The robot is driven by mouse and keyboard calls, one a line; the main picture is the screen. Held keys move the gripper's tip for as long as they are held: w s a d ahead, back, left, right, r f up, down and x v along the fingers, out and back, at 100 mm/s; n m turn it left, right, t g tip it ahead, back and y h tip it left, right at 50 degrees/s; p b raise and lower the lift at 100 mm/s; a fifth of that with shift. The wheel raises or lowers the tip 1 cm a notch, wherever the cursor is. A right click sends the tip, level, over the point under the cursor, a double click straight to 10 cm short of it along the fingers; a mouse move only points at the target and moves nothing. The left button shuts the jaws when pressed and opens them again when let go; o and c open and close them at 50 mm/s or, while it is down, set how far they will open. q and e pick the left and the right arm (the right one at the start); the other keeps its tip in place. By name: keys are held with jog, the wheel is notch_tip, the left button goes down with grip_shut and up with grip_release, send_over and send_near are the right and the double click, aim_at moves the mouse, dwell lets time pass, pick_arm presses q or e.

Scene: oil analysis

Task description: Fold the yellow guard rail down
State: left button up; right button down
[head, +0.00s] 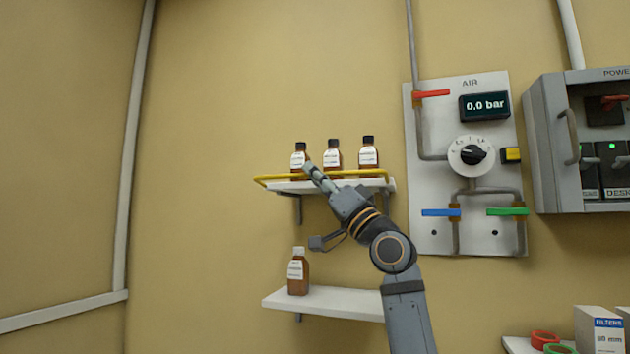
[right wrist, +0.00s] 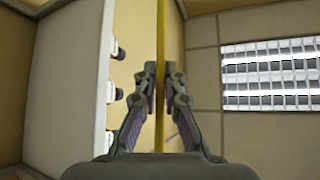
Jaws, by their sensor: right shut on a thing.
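The yellow guard rail (head: 280,177) runs along the front of the upper white shelf (head: 389,184). It stands raised a little above the shelf board, in front of the bottles. My right gripper (head: 310,171) is at the rail's front bar, left of its middle. In the right wrist view the yellow rail (right wrist: 160,60) passes between the two fingers of my right gripper (right wrist: 160,85), which are shut on it. My left gripper is not in view.
Three brown bottles (head: 333,157) stand on the upper shelf behind the rail. Another brown bottle (head: 298,272) stands on the lower shelf (head: 325,302). The air panel (head: 500,150) with valves and a gauge is to the right, beside a grey power box (head: 550,150).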

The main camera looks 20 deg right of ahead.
jog(key=shift+n, duration=0.3)
jog(key=c, duration=1.4)
grip_release()
jog(key=shift+f, duration=0.1)
jog(key=shift+c, duration=0.2)
jog(key=v, duration=1.2)
